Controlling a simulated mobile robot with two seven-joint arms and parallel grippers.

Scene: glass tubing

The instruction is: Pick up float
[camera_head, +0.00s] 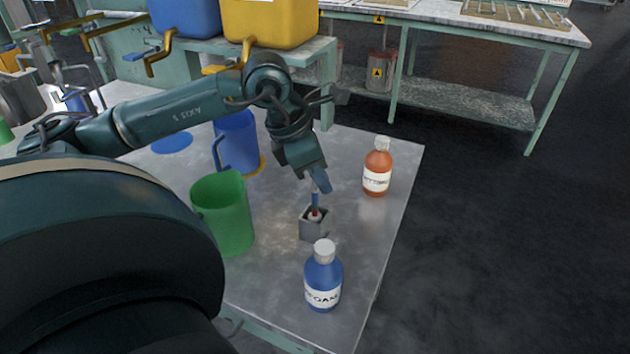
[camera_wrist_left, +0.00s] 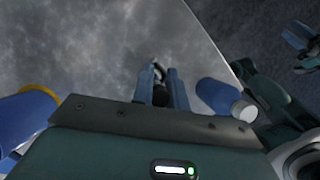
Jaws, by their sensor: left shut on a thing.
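The float (camera_head: 315,214), a small slim piece with red and pale parts, shows at the mouth of a small grey square holder (camera_head: 313,231) on the table. My left gripper (camera_head: 319,188) points down from above, its blue fingers shut on the float's upper part. In the left wrist view the fingers (camera_wrist_left: 162,90) are close together with a dark piece between them. The float's lower end is hidden in the holder. What looks like my right gripper (camera_wrist_left: 303,42) is small at the upper right of the left wrist view; its jaws are unclear.
A blue bottle (camera_head: 323,277) stands just in front of the holder and an orange bottle (camera_head: 377,168) behind it to the right. A green jug (camera_head: 224,212) and a blue jug (camera_head: 237,142) stand to the left. The table's right edge is near.

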